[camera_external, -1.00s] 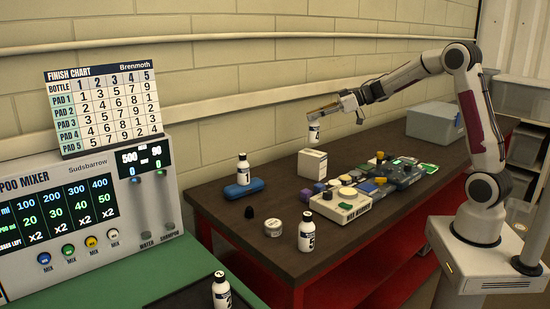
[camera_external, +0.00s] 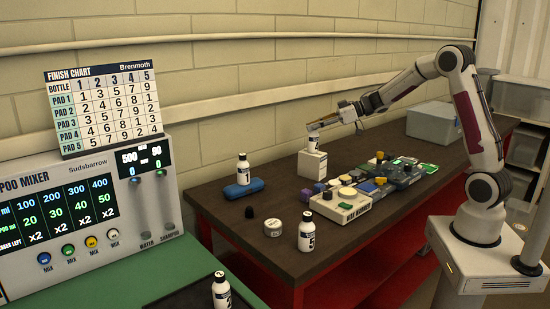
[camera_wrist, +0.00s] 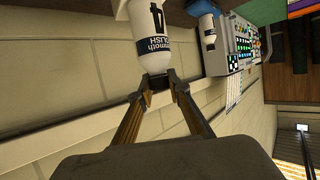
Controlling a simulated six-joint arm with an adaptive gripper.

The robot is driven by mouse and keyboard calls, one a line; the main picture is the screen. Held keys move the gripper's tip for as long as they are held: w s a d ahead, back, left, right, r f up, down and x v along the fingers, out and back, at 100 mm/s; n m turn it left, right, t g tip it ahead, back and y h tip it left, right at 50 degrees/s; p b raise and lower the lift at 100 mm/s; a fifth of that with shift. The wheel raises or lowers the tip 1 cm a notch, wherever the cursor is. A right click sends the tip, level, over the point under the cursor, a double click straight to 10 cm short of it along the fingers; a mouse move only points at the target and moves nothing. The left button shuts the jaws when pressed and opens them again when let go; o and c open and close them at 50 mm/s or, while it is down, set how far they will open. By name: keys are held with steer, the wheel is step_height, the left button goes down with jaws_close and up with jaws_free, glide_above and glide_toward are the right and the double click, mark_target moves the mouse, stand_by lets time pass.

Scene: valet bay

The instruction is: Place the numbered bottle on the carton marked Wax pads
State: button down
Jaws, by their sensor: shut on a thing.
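The numbered bottle (camera_external: 313,143) is white with a dark label and is upright at the top of a small white carton (camera_external: 312,165). Its base meets the carton's top in the picture; I cannot tell whether it touches. The carton's marking is not readable. My gripper (camera_external: 320,125) is shut on the bottle near its top.
A bottle (camera_external: 243,170) stands on a blue case (camera_external: 243,188) at left. Another bottle (camera_external: 306,232) and a round tin (camera_external: 272,228) stand near the front. A grey box (camera_external: 434,123) is at the back right.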

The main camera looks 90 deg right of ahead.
steer(key=shift+f, duration=0.1)
steer(key=c, duration=1.9)
jaws_free()
steer(key=shift+v, duration=0.75)
steer(key=v, duration=1)
steer(key=shift+s+r, duration=0.2)
steer(key=shift+r, duration=0.05)
